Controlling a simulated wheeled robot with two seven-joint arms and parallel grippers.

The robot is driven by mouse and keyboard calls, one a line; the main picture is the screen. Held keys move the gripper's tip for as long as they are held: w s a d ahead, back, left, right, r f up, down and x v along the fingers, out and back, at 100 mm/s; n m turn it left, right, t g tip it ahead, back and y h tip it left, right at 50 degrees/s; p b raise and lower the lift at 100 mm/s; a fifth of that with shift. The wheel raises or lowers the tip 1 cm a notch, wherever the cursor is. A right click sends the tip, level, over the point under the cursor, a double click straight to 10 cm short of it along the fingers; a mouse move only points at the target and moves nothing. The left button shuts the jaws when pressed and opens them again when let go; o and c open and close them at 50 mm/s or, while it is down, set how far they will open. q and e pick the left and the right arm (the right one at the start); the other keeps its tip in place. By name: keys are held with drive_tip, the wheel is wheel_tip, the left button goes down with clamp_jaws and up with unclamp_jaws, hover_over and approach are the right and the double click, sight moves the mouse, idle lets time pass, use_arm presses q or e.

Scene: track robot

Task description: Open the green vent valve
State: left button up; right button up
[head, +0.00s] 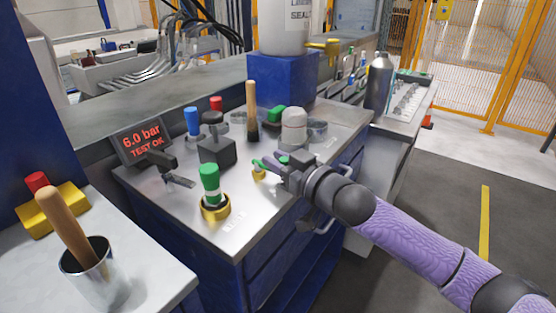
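A small valve with a green lever (258,163) and a yellow body (259,175) sits on the metal worktop, right of the middle. My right gripper (272,164) reaches in from the right with its fingers at the lever. The fingers overlap the lever's right part, and at this size I cannot tell whether they grip it. My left gripper is not in view.
A green-topped cylinder in a yellow ring (216,211) stands at the front of the worktop (265,222). A black clamp-like tool (160,163), a display reading 6.0 bar TEST OK (142,141) and a white-domed part (293,128) stand around the valve.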

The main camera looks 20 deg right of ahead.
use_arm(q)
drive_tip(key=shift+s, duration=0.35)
use_arm(e)
clamp_jaws()
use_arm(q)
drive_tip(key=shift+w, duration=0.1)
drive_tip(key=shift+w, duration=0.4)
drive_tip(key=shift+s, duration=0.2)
use_arm(e)
drive_tip(key=shift+r, duration=0.1)
drive_tip(key=h+p, duration=0.1)
drive_tip(key=m+t+h+p, duration=0.1)
drive_tip(key=m+p, duration=0.1)
drive_tip(key=p, duration=0.1)
drive_tip(key=shift+s+a+r+h, duration=0.25)
drive_tip(key=shift+a+r+h, duration=0.1)
drive_tip(key=shift+a+h, duration=0.05)
drive_tip(key=shift+a+f+m+t+h+p, duration=0.1)
drive_tip(key=shift+f+m+t+h+p, duration=0.3)
drive_tip(key=shift+h, duration=0.4)
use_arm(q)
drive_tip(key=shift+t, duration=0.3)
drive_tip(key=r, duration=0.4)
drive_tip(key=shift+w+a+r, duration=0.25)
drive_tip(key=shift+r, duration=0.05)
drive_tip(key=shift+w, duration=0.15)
